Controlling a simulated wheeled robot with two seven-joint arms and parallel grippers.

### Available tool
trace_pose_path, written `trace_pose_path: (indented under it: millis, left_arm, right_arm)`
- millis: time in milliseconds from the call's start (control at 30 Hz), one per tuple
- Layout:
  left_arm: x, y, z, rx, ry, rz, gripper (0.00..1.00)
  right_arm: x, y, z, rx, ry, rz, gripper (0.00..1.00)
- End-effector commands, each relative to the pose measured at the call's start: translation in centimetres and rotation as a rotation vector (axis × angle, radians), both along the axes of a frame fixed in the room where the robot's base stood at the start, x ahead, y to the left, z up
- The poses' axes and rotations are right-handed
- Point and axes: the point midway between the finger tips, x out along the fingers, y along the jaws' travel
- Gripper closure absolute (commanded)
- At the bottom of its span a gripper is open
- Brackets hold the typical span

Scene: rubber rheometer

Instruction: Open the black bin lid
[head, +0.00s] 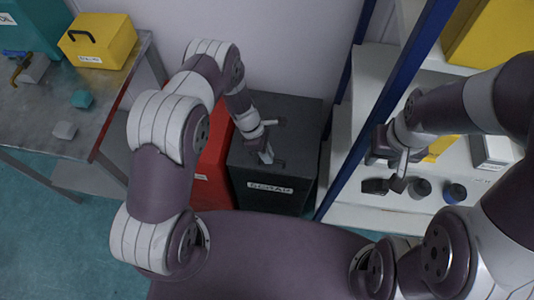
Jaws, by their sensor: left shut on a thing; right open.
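The black bin (275,200), with a white label reading SCRAP on its front, stands on the floor at the centre of the head view. Its black lid (300,112) looks flat and closed on top. My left gripper (269,152) reaches down onto the lid and is shut on a part of it, probably a handle. The gripper hides most of that part. My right gripper (386,168) is open and empty, in front of the white shelf at the right.
A red bin (212,165) stands directly left of the black bin. A blue shelf post (385,100) rises to its right. The shelf (365,215) holds dark round items (420,188). At left, a metal table (50,115) carries a yellow box (98,42).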

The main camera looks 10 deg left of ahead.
Motion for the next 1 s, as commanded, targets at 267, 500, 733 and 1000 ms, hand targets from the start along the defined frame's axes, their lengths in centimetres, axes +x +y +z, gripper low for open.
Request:
trace_pose_path:
  millis: [267, 500, 733, 1000]
  left_arm:
    - [2.2, 0.0, 5.6, -0.001, -0.013, 0.0, 1.0]
    - [5.2, 0.0, 10.3, 0.0, -0.021, 0.002, 1.0]
    - [8.0, 0.0, 13.4, 0.0, -0.025, 0.005, 1.0]
    - [9.9, 0.0, 15.2, -0.001, -0.022, 0.005, 1.0]
  right_arm:
    - [0.0, 0.0, 2.5, 0.0, 0.0, 0.0, 0.57]
    - [0.0, 0.0, 3.7, 0.0, 0.0, 0.0, 0.57]
    - [0.0, 0.0, 3.8, 0.0, 0.0, 0.0, 0.57]
    - [0.0, 0.0, 3.7, 0.0, 0.0, 0.0, 0.57]
